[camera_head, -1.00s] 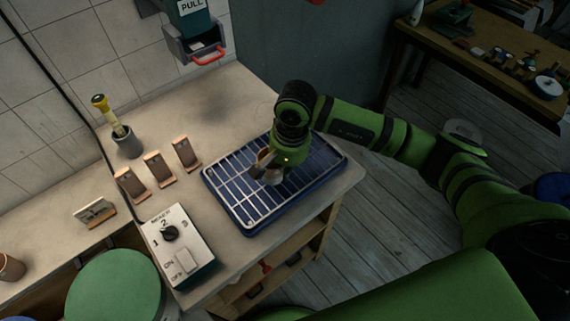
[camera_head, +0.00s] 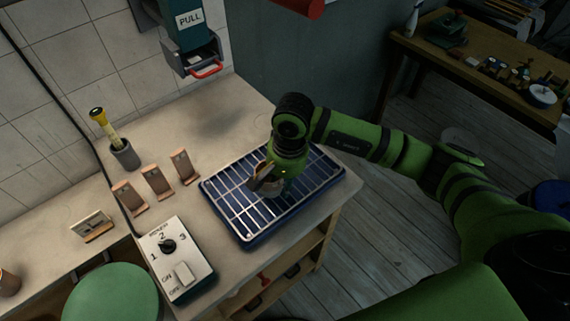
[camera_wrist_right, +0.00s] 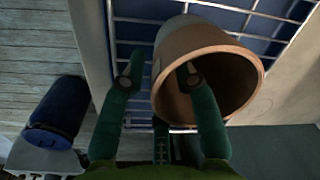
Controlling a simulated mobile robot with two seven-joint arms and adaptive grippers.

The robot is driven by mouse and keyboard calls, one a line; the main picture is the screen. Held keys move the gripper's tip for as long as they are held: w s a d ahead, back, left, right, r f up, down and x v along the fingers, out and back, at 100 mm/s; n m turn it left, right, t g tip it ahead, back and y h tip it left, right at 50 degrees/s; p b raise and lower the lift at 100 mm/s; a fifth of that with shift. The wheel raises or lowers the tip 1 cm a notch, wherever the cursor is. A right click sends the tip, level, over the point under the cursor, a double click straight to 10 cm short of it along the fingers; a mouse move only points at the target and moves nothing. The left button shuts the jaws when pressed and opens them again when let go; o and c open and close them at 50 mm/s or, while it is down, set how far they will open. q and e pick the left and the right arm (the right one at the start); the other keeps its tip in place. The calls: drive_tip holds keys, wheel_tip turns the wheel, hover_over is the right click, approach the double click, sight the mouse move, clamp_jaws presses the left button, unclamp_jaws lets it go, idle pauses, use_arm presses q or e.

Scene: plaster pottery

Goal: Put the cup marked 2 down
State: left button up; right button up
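A gap shows between the outer finger and the wall. In the head view the right gripper (camera_head: 266,182) is low over the rack and mostly hides the cup. Whether the cup rests on the wires is unclear. My left gripper is out of view.
Left of the tray stand several small brown stands (camera_head: 157,181), a grey pot with a yellow-handled tool (camera_head: 123,155), and a switch box (camera_head: 177,260) with a dial. A dispenser (camera_head: 193,50) hangs on the wall behind. The bench behind the rack is clear.

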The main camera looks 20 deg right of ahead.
wheel_tip(320, 180, up, 12)
drive_tip(key=b, duration=0.4)
drive_tip(key=shift+s+d+f, duration=0.15)
drive_tip(key=shift+s+d, duration=0.05)
drive_tip(key=shift+d, duration=0.25)
